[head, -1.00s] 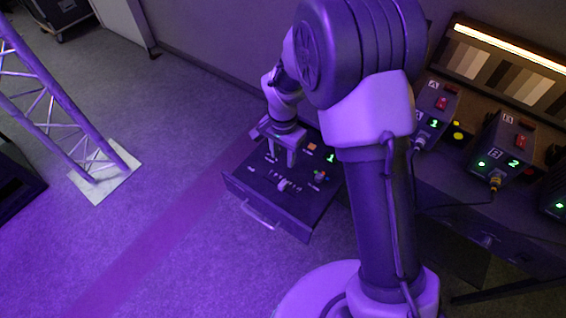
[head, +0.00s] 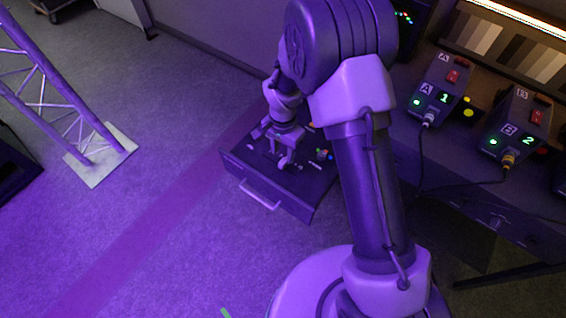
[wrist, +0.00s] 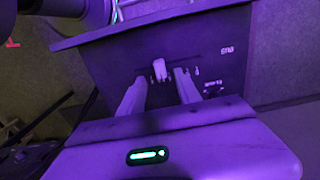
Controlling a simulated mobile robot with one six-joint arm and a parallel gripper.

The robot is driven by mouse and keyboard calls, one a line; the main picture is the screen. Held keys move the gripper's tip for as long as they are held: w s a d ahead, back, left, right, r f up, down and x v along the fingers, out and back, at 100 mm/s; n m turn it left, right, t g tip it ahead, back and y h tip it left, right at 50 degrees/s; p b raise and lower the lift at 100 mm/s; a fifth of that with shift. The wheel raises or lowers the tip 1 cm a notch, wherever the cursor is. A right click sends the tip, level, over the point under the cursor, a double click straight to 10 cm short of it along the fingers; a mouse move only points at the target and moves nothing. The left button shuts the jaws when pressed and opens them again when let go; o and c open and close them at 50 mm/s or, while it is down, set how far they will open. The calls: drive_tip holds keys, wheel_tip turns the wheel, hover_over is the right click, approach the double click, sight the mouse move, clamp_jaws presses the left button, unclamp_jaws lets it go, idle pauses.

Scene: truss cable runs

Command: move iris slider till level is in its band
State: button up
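The open drawer panel (head: 240,164) of controls stands at the centre of the head view. My gripper (head: 278,163) is low over it, pointing down. In the wrist view my gripper (wrist: 159,77) is open, with its two fingers apart. A pale slider knob (wrist: 160,69) stands in a dark slot, between the fingertips and slightly beyond them; I see no clear contact. I cannot read a label confirming it as the iris slider. Small coloured buttons (head: 323,154) sit right of my gripper. My arm hides part of the panel, and no level band is visible.
Box A (head: 440,90) shows a green 1 and box B (head: 517,125) a green 2, on the bench at right. Cables hang below them. A truss foot (head: 102,155) stands at left. The drawer handle (head: 260,195) sticks out frontward; floor before it is clear.

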sight(283, 161)
wheel_tip(283, 161, down, 6)
drive_tip(key=shift+r+b, duration=0.2)
drive_tip(key=shift+b, duration=0.45)
clamp_jaws()
idle(0.9)
